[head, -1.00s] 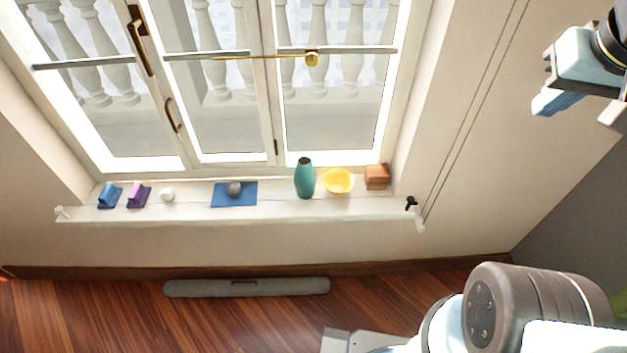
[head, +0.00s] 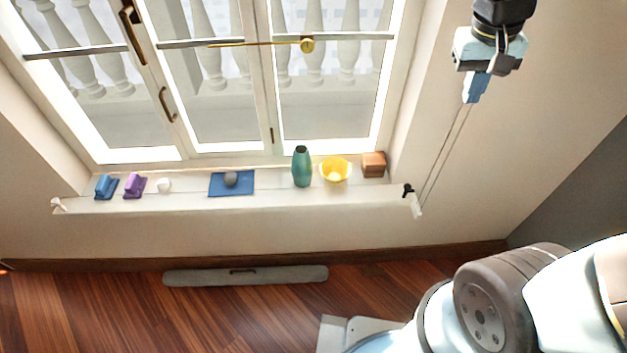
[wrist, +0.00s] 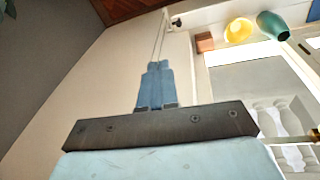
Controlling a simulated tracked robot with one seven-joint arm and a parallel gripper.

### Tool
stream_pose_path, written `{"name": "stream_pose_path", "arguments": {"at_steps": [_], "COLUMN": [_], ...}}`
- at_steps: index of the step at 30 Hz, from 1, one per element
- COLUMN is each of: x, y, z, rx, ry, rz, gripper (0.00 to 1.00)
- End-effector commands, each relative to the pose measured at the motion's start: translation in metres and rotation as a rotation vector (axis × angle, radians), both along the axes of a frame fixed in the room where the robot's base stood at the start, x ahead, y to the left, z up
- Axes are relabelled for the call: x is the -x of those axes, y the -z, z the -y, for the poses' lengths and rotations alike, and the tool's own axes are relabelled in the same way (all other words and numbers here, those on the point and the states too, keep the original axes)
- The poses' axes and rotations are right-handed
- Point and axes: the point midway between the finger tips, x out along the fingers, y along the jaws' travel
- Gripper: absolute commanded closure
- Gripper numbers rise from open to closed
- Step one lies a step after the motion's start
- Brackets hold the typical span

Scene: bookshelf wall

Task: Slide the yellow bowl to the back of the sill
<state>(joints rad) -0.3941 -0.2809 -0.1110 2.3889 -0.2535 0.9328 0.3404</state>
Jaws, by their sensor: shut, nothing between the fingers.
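The yellow bowl (head: 335,169) sits upright on the white window sill (head: 290,202), between a teal vase (head: 302,167) on its left and a brown wooden box (head: 373,164) on its right. In the wrist view the bowl (wrist: 238,30) shows near the top right, beside the vase (wrist: 272,24) and the box (wrist: 204,42). My gripper (head: 472,98) is at the upper right of the head view, in front of the wall right of the window, apart from the bowl. Its blue fingers (wrist: 157,85) are together and empty in the wrist view.
A black knob (head: 408,190) is at the sill's right end. The window stands behind.

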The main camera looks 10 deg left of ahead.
Motion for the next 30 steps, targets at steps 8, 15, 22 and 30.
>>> {"name": "stream_pose_path", "arguments": {"at_steps": [8, 15, 22, 30], "x": [-0.033, -0.052, -0.061, -0.061], "y": [0.053, 0.101, 0.15, 0.208], "z": [-0.044, -0.084, -0.125, -0.173], "rx": [0.159, 0.323, 0.495, 0.699], "ry": [-0.049, -0.096, -0.154, -0.24], "rz": [-0.102, -0.136, -0.125, -0.054], "gripper": [1.0, 1.0, 1.0, 1.0]}}
